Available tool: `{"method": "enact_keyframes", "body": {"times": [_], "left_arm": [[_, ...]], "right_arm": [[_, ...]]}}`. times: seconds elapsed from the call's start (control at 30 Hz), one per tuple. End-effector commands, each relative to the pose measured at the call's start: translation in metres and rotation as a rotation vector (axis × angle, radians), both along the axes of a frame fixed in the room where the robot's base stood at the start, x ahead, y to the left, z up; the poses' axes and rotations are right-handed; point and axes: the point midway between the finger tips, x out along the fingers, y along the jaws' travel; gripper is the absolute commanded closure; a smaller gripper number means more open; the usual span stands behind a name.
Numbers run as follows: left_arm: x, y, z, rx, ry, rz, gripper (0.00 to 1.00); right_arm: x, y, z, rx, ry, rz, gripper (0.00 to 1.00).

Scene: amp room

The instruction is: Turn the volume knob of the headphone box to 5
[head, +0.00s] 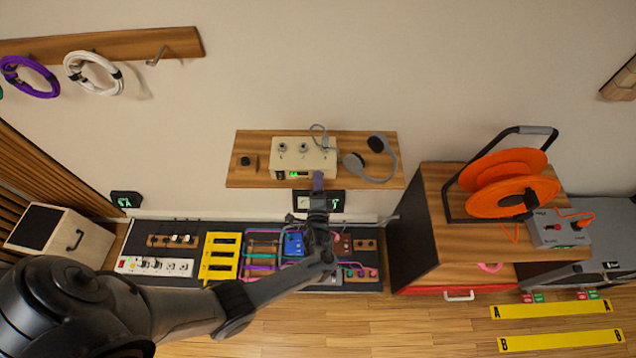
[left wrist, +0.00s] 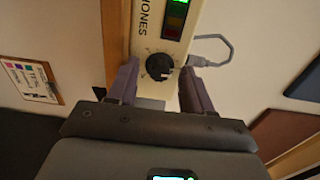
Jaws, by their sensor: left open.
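The cream headphone box (head: 304,157) sits on a wooden wall shelf, with several small knobs on top and a green-lit display on its front. The dark round volume knob (left wrist: 159,66) shows on the box's front in the left wrist view, below the lettering and lights. A pale mark shows at its right side; the scale around it is too small to read. My left gripper (head: 318,183) is at the front of the box, its two purple-grey fingers open (left wrist: 160,76), one on each side of the knob. I cannot tell whether they touch it. My right gripper is not in view.
Grey headphones (head: 391,157) lie on the shelf (head: 260,135) right of the box, and a grey cable (left wrist: 222,42) loops beside it. A pedalboard (head: 195,225) is below. A wooden cabinet (head: 432,190) with an orange cable reel (head: 505,172) stands to the right.

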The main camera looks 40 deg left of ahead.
Motion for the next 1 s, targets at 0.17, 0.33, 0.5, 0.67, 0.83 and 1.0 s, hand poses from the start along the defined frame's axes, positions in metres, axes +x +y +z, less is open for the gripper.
{"method": "enact_keyframes", "body": {"times": [0.17, 0.33, 0.5, 0.67, 0.83, 1.0], "left_arm": [[-0.014, -0.012, -0.001, -0.003, 0.002, -0.001, 0.5], [-0.036, -0.031, -0.001, -0.003, 0.002, -0.001, 0.5], [-0.058, -0.05, -0.001, -0.003, 0.002, -0.001, 0.5], [-0.072, -0.062, -0.001, -0.001, 0.001, -0.001, 0.5], [-0.08, -0.068, 0.0, -0.001, 0.001, -0.001, 0.5], [-0.081, -0.069, 0.0, -0.001, 0.001, 0.0, 0.5]], "right_arm": [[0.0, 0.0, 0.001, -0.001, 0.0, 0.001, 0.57], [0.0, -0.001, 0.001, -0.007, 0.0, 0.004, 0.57], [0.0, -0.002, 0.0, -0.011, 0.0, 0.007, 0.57], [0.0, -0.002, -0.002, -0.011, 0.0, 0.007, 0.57], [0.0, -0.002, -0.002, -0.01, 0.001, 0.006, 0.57], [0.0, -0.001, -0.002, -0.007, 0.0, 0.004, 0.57]]}}
